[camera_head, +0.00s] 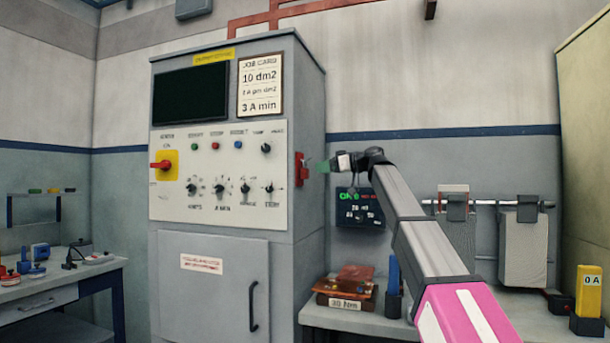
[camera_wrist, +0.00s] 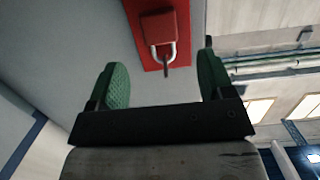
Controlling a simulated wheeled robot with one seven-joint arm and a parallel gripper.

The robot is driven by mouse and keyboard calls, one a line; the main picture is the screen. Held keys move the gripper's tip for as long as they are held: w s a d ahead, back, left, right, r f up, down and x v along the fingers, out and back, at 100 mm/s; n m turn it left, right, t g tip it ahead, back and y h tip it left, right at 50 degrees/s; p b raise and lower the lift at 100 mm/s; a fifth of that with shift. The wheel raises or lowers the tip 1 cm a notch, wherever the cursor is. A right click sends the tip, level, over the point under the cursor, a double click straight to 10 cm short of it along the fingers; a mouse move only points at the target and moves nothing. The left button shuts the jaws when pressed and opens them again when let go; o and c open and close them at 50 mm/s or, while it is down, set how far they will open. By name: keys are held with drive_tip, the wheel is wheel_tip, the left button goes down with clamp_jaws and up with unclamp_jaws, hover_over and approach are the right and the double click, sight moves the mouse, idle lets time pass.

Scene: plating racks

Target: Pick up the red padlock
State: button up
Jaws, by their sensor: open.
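The red padlock (camera_wrist: 158,28) shows in the wrist view with its pale metal shackle, in front of a red plate (camera_wrist: 183,22). The shackle seems to pass around a small bar; I cannot tell how it is fastened. In the head view the padlock and its plate show as a small red patch (camera_head: 302,169) on the right side of the grey cabinet. My gripper (camera_wrist: 160,82) is open, with green pads on both fingers and nothing between them. The padlock lies ahead of the fingertips, roughly between them. In the head view my gripper (camera_head: 322,167) is just right of the red patch.
The grey control cabinet (camera_head: 222,220) stands left of my arm. A bench (camera_head: 350,318) below holds reddish plates (camera_head: 345,287) and a blue item (camera_head: 393,275). A display (camera_head: 360,208) and a rail with grey hanging boxes (camera_head: 523,247) are on the wall behind.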

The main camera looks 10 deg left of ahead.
sight(308, 171)
drive_tip(key=shift+w+a+f, duration=0.1)
drive_tip(key=shift+a+f, duration=0.05)
drive_tip(key=shift+a, duration=0.8)
drive_tip(key=shift+w+a+f, duration=0.1)
drive_tip(key=shift+a+f, duration=0.05)
drive_tip(key=shift+a, duration=0.85)
drive_tip(key=shift+a+f, duration=0.15)
drive_tip(key=shift+a, duration=0.8)
drive_tip(key=c, duration=1)
